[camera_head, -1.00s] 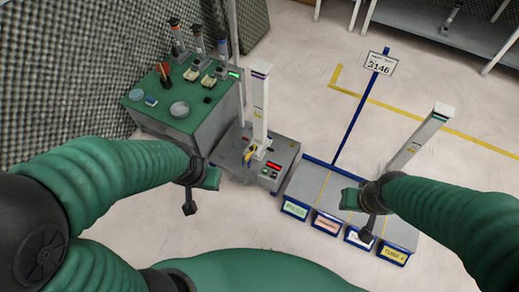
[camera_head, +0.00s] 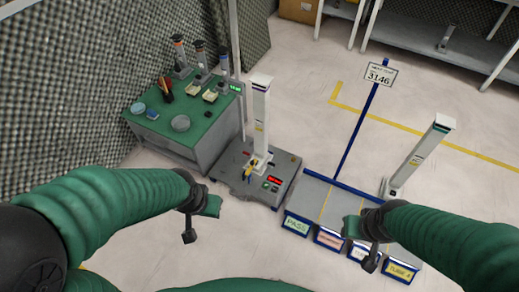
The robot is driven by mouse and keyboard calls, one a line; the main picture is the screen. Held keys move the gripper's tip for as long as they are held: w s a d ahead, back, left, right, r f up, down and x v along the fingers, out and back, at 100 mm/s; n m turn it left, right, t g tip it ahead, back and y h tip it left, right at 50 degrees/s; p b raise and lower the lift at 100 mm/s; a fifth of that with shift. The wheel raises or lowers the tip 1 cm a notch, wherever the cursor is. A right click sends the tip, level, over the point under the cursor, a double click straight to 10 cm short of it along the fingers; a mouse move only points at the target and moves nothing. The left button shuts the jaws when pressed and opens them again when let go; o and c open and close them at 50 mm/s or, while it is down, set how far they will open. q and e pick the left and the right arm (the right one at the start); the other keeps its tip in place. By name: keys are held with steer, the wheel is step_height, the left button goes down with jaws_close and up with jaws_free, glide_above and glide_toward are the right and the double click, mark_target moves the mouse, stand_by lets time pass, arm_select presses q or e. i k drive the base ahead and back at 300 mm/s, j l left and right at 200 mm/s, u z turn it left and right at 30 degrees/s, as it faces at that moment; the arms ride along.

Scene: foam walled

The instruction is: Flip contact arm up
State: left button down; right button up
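A grey test station (camera_head: 285,172) stands on the floor in the middle, with a tall white tube (camera_head: 261,115) upright on it. A small yellow part (camera_head: 256,162), possibly the contact arm, is low beside the tube; its exact position is too small to tell. A red display (camera_head: 273,180) is on the station's front right. My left gripper (camera_head: 200,220) is in front and left of the station, empty, its fingers apart. My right gripper (camera_head: 360,246) is over the front of the labelled tray, empty, its fingers apart. Neither touches the station.
A green-topped bench (camera_head: 205,128) with several tools stands at the back left against foam walls (camera_head: 80,80). A blue-edged tray (camera_head: 318,195) with labelled bins is right of the station. Another white tube (camera_head: 420,155) stands behind it. A sign on a blue post (camera_head: 360,125) rises behind.

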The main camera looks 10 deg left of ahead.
mark_target(252, 163)
steer(key=i+j+u, duration=0.4)
steer(key=i, duration=0.45)
steer(key=i+j+u, duration=0.25)
steer(key=i, duration=0.2)
